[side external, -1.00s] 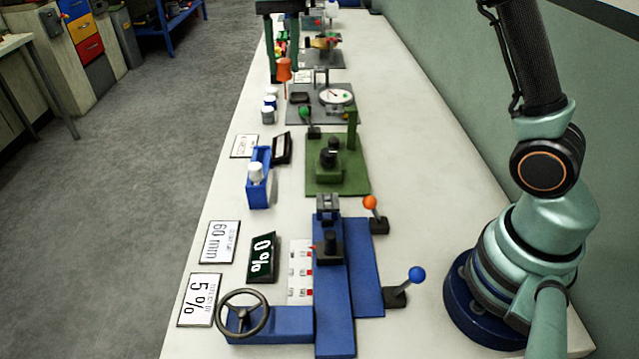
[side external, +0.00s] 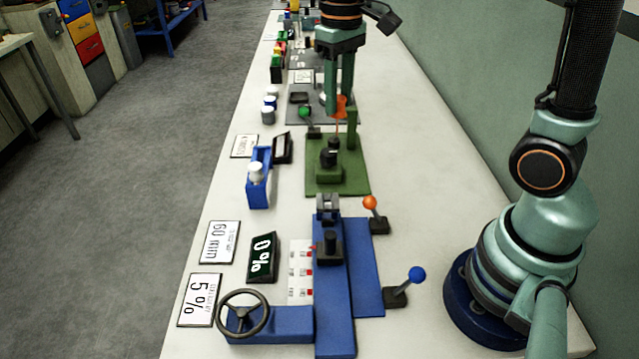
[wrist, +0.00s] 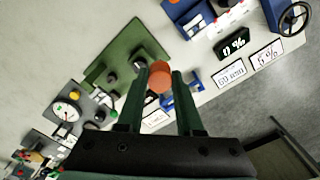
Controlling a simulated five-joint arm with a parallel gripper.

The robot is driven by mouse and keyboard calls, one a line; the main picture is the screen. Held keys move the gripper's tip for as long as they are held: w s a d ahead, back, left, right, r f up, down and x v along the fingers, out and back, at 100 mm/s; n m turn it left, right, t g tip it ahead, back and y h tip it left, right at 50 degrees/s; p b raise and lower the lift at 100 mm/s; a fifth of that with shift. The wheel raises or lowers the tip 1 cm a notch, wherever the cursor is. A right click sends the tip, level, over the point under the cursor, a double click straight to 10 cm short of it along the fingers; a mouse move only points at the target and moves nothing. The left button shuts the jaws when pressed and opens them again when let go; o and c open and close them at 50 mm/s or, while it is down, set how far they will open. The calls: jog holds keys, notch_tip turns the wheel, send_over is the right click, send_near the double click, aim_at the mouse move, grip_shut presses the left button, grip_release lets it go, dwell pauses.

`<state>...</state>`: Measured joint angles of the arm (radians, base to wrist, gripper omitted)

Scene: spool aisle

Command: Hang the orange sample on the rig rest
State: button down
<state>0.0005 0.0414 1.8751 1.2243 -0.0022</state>
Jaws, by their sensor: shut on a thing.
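The orange sample (side external: 341,103) has a wide orange head and a thin stem pointing down. My gripper (side external: 337,98) is shut on its head and holds it upright, in the side view above the far part of the green rig (side external: 351,181). In the wrist view the sample (wrist: 159,79) shows as a round orange top between my fingertips (wrist: 162,73). The green rig has dark round fittings and a green post (side external: 352,128) at its far right; the stem tip shows close to the fittings, and I cannot tell if it touches. Which part is the rest is unclear.
A blue rig (side external: 335,285) with a handwheel (side external: 242,313) stands nearer. Orange-knobbed (side external: 370,202) and blue-knobbed (side external: 417,274) levers stand right of it. A green-knobbed lever (side external: 305,112) stands just left of the held sample. The bench is clear along the right.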

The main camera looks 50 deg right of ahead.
jog(key=s+a+f, duration=0.4)
jog(key=a+f, duration=0.3)
jog(key=f, duration=0.1)
jog(key=shift+s+a, duration=0.2)
jog(key=shift+s, duration=0.1)
dwell(0.3)
dwell(0.5)
jog(key=shift+f, duration=2.5)
jog(key=shift+c, duration=2.4)
grip_release()
